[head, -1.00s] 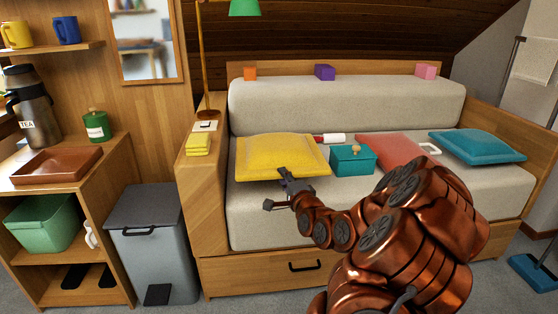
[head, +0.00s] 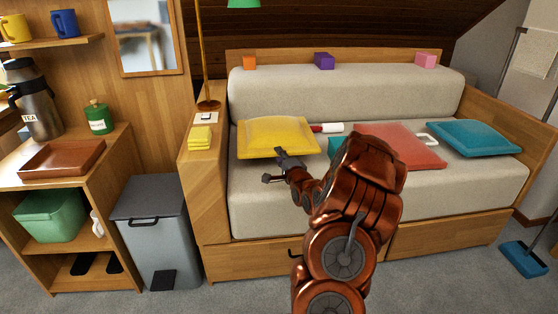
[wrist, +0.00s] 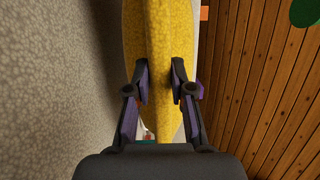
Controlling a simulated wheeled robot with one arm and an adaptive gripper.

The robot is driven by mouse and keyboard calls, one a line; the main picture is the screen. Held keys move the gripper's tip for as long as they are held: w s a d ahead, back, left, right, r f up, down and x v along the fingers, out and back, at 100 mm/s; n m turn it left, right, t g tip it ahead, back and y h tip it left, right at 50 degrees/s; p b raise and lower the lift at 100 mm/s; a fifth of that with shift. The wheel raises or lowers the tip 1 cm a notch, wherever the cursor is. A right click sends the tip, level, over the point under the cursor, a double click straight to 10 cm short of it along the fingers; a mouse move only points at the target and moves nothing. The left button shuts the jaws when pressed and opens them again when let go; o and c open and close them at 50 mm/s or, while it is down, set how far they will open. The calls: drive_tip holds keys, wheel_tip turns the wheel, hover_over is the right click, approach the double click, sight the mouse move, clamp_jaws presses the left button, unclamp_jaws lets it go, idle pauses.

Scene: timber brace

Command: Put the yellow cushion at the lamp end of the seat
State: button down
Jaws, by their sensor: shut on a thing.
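The yellow cushion (head: 274,137) is at the left end of the grey seat (head: 270,205), beside the wooden arm with the lamp (head: 207,70). My gripper (head: 282,166) is at its front edge. In the wrist view my gripper (wrist: 158,82) is shut on the yellow cushion (wrist: 160,35), with a finger on each side of its edge. I cannot tell whether the cushion rests on the seat or hangs just above it.
A red cushion (head: 400,146) and a teal cushion (head: 474,138) lie to the right. A red and white roll-like thing (head: 327,128) lies behind. My arm mostly hides a teal box (head: 335,145). Yellow sponges (head: 200,138) sit on the left arm. Small blocks line the backrest top.

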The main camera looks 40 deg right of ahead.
drive_tip(key=shift+w+d, duration=0.85)
drive_tip(key=shift+w, duration=0.2)
wheel_tip(320, 180, down, 4)
drive_tip(key=b, duration=0.3)
drive_tip(key=shift+r, duration=0.2)
drive_tip(key=c, duration=1)
unclamp_jaws()
drive_tip(key=shift+s, duration=0.25)
drive_tip(key=p+v, duration=0.2)
drive_tip(key=v, duration=0.9)
drive_tip(key=shift+s+a+p, duration=0.2)
drive_tip(key=shift+p, duration=0.2)
